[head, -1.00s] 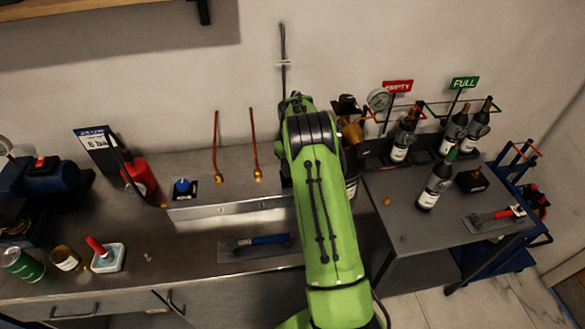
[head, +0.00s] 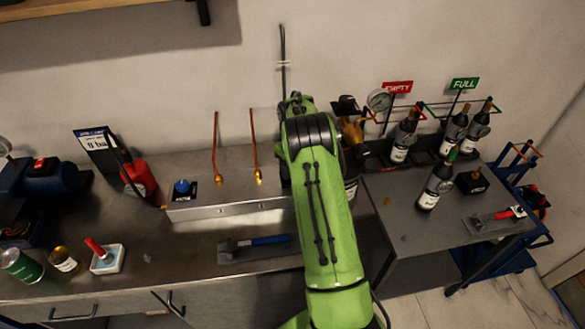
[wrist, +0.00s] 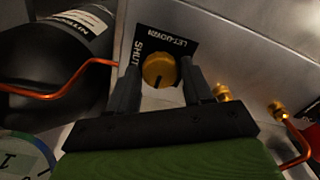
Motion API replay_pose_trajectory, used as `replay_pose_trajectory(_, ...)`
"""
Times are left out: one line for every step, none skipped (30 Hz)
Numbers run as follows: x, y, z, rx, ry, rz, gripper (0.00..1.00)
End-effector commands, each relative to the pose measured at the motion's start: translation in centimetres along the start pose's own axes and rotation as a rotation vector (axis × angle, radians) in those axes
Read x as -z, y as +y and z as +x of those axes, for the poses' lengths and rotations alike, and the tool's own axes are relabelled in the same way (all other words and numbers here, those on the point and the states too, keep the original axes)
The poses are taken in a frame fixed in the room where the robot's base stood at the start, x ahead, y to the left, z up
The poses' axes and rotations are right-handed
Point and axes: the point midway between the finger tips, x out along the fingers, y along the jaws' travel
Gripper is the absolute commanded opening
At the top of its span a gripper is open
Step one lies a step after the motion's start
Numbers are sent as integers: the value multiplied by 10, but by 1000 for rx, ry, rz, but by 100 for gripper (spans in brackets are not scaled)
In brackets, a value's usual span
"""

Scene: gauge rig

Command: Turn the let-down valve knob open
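The let-down valve knob (wrist: 159,70) is a round gold knob with a dark pointer line, on a black plate (wrist: 182,47) lettered LET-DOWN and SHUT in the wrist view. The pointer line runs toward the lower edge of the picture, while the word SHUT is at the knob's left. My gripper (wrist: 160,76) has one dark finger on each side of the knob, with narrow gaps seeming to show between fingers and knob. Contact is hard to judge. In the head view my green arm hides the knob and the gripper.
A black cylinder (wrist: 45,60) and a copper pipe (wrist: 75,84) lie close left of the gripper. Brass fittings (wrist: 222,92) and another copper pipe (wrist: 296,145) are at its right. The head view shows a red bottle (head: 139,180) left and dark bottles (head: 436,186) on the right table.

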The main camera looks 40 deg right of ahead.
Motion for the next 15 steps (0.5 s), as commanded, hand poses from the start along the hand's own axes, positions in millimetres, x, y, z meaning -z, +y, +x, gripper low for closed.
replay_pose_trajectory(0, 0, 0, 0, 0, 0, 59)
replay_pose_trajectory(0, 0, 0, 0, -1, 1, 63)
replay_pose_trajectory(0, 0, 0, 1, -1, 1, 68)
replay_pose_trajectory(0, 0, 0, 1, -2, 1, 68)
replay_pose_trajectory(0, 0, 1, 1, -2, 1, 68)
replay_pose_trajectory(0, 0, 1, 1, -2, 2, 68)
replay_pose_trajectory(-1, 0, 1, 1, -2, 2, 68)
replay_pose_trajectory(-1, 0, 1, 1, -2, 2, 68)
replay_pose_trajectory(-1, 0, 1, 1, -3, 2, 68)
replay_pose_trajectory(-1, 0, 1, 1, -3, 2, 68)
replay_pose_trajectory(-1, 0, 0, 1, -3, 2, 68)
replay_pose_trajectory(0, 0, -3, 1, -2, 2, 68)
replay_pose_trajectory(0, 0, -6, 1, -2, 2, 68)
replay_pose_trajectory(0, 0, -11, 0, 0, 2, 68)
replay_pose_trajectory(0, 0, -19, -1, 2, 2, 68)
